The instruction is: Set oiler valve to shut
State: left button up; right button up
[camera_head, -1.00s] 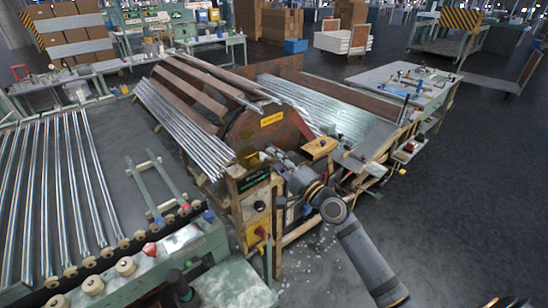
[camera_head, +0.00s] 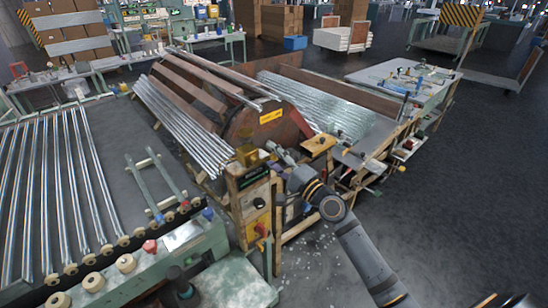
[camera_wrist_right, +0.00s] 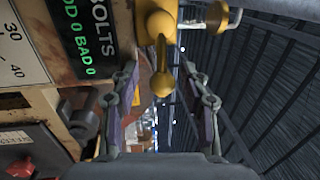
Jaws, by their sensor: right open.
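The oiler valve is a yellow brass fitting (camera_wrist_right: 158,22) at the top of the right wrist view. Its ball-ended lever (camera_wrist_right: 161,84) hangs downward in the picture. In the head view the oiler (camera_head: 247,155) shows as a small amber shape on top of the wooden control post. My right gripper (camera_wrist_right: 160,70) is open, with one finger on each side of the lever in the wrist view. I cannot tell whether the fingers reach the lever's depth. In the head view the right gripper (camera_head: 274,149) is just right of the oiler. My left gripper is not in view.
A counter panel with green text (camera_wrist_right: 80,28) and a dial plate (camera_wrist_right: 20,50) are close on the left. A red knob (camera_wrist_right: 18,164) sits below them. Open floor (camera_head: 450,210) lies to the right.

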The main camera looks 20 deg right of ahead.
jog(key=shift+r, duration=0.15)
notch_tip(320, 180, up, 10)
jog(key=shift+f, duration=0.1)
dwell(0.3)
jog(key=shift+f, duration=0.1)
